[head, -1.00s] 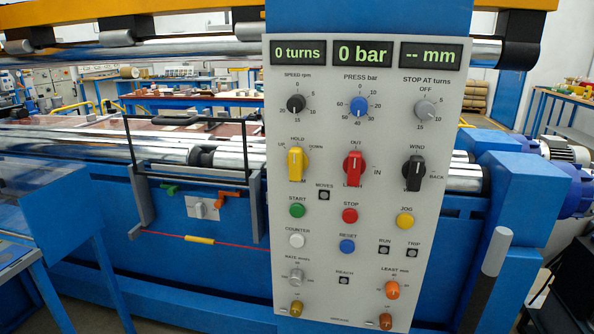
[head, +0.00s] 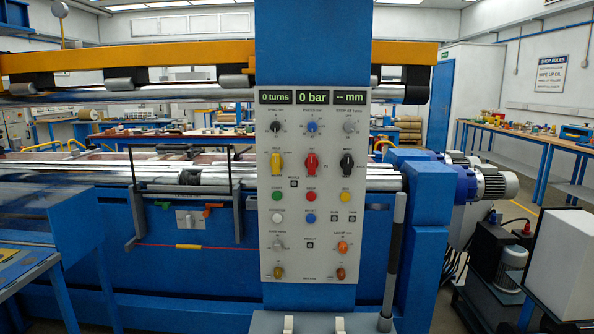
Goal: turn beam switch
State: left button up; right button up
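The grey control panel (head: 300,233) stands upright at the middle of the head view, on a blue column. A yellow rotary switch (head: 276,163) sits at its left, with its handle about vertical. Its label is too small to read now; in the earlier frame it has HOLD above, UP at left, DOWN at right, and a partly covered word ending in M below. A red switch (head: 311,163) and a black switch (head: 347,163) stand beside it, also about vertical. Neither of my grippers is in view, and nothing touches the panel.
A dark upright lever (head: 394,255) stands right of the panel. A grey box top with two pale tabs (head: 313,325) lies below it. A blue frame (head: 55,240) is at left, a white box (head: 570,262) at right. The space before the panel looks clear.

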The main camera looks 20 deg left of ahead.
aim_at(276, 162)
jog(key=u, duration=0.95)
jog(key=i, duration=0.9)
jog(key=u, duration=0.65)
